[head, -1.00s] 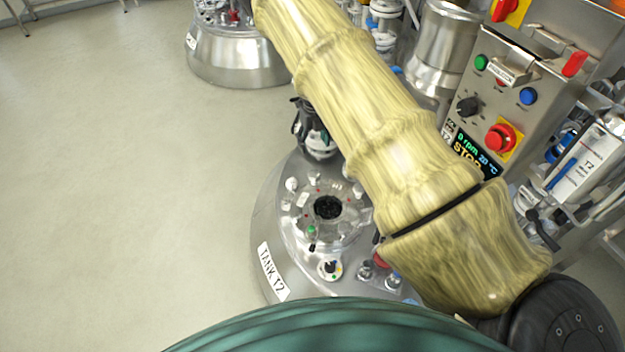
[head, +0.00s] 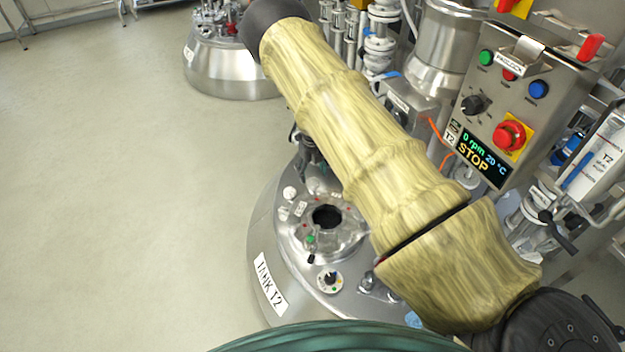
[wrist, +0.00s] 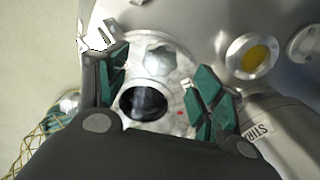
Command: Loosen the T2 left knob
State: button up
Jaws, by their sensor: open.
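Tank T2 (head: 262,240) stands low in the middle of the head view, its lid fittings around a dark round opening (head: 327,216). Pale knobs (head: 290,192) sit at the lid's left edge; I cannot tell for certain which is the T2 left knob. In the wrist view, my gripper (wrist: 157,64) is open, with one green finger on each side. A grey faceted knob (wrist: 157,58) shows between the fingers, apparently not gripped. The dark opening (wrist: 143,103) lies just below it. In the head view my arm hides most of the gripper.
A control box with a red stop button (head: 509,135) and a display reading STOP (head: 482,160) stands at right. Another tank (head: 235,70) is at the back. Floor at left is clear.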

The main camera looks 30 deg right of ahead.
aim_at(313, 182)
jog(key=shift+f, duration=2.4)
jog(key=c, duration=1)
